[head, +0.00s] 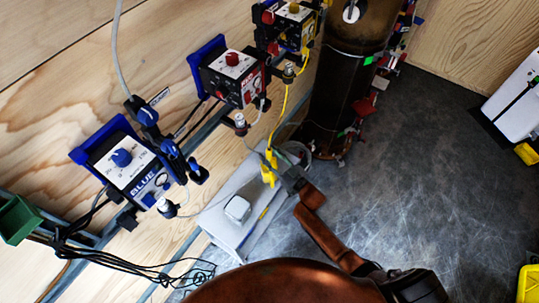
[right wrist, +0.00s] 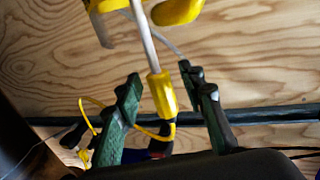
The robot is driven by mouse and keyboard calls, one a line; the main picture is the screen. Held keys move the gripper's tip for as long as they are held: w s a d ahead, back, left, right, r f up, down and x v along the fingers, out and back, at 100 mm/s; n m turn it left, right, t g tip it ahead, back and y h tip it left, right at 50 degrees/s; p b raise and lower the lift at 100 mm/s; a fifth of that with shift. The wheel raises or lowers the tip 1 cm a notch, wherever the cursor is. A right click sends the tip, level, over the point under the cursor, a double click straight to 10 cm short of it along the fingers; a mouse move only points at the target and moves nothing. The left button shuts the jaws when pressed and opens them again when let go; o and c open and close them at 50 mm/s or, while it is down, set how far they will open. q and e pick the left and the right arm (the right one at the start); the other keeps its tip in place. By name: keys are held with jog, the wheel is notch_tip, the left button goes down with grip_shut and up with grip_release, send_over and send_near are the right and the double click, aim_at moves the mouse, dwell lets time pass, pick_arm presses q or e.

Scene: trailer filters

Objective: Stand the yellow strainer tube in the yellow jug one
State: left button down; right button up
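My right arm reaches from the bottom of the head view toward the wall, and its gripper (head: 289,173) is small and dark there. In the right wrist view its two green-black fingers (right wrist: 159,76) are spread apart. A yellow fitting on a pale tube (right wrist: 163,94) shows between them, with visible gaps on both sides. I take it for the strainer tube; its depth relative to the fingers is unclear. A yellow piece (head: 268,168) hangs beside the gripper in the head view, below a yellow cable. I cannot pick out the yellow jug with certainty. My left gripper is not in view.
Blue (head: 125,165), red (head: 232,75) and yellow (head: 290,25) control boxes line the plywood wall. A dark cylinder (head: 340,95) stands right of them. The grey floor (head: 430,160) is open to the right.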

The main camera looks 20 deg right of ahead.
jog(key=v, duration=1.2)
dwell(0.4)
